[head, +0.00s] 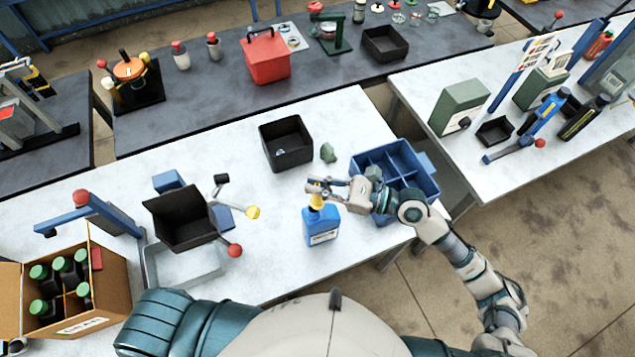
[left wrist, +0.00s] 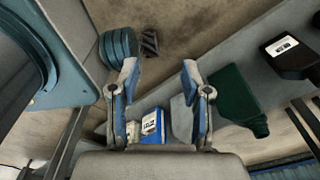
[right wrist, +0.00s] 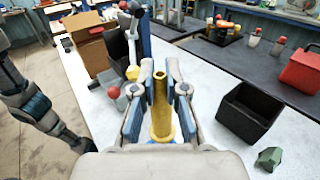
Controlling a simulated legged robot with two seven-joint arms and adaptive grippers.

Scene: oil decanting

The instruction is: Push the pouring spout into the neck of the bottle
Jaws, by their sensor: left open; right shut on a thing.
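The yellow pouring spout (right wrist: 161,105) is held upright between the fingers of my right gripper (right wrist: 160,75) in the right wrist view. In the head view my right gripper (head: 318,187) is just above the blue bottle (head: 321,230), which stands upright on the white table. The yellow spout (head: 316,201) shows at the bottle's top; I cannot tell how far it is inside the neck, which is hidden. My left gripper (left wrist: 160,72) is open and empty in the left wrist view, away from the spout; it is not seen in the head view.
A blue divided crate (head: 424,188) stands right of the bottle. A black bin (head: 286,145) and a green lump (head: 328,152) are behind it. A black hopper with levers (head: 182,220) and a box of green-capped bottles (head: 105,285) are left. The table between hopper and black bin is clear.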

